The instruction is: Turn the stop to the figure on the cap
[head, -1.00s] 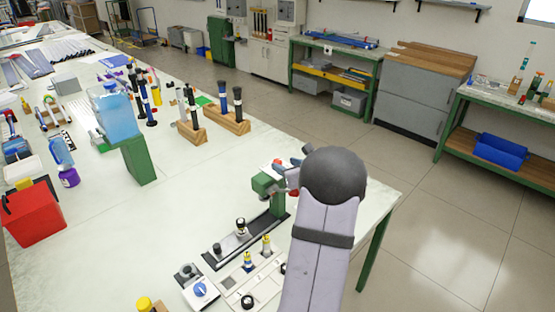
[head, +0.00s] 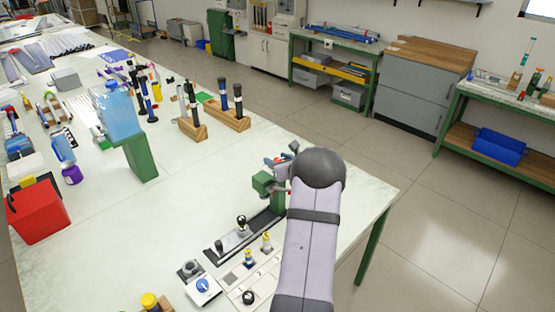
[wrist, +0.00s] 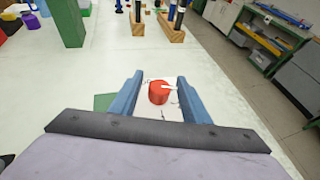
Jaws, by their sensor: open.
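My gripper (wrist: 160,97) is open, with its two blue fingers apart. In the wrist view a red round knob (wrist: 157,95) with a white pointer shows between the fingers, with a gap on either side. The pointer points to the right. Small dark marks surround the knob on a white face; I cannot read them. In the head view my gripper (head: 283,162) is over the green post (head: 263,184) at the far end of a dark rail (head: 263,225). Two rods with yellow caps (head: 266,237) stand in a plate near the rail; any figure on the caps is unreadable.
A white dial box with a blue knob (head: 203,286) and a plate marked with figures (head: 240,282) stand at the near edge. Wooden blocks with dark rods (head: 232,120), a water tank on a green stand (head: 140,158) and a red box (head: 38,215) are to the left.

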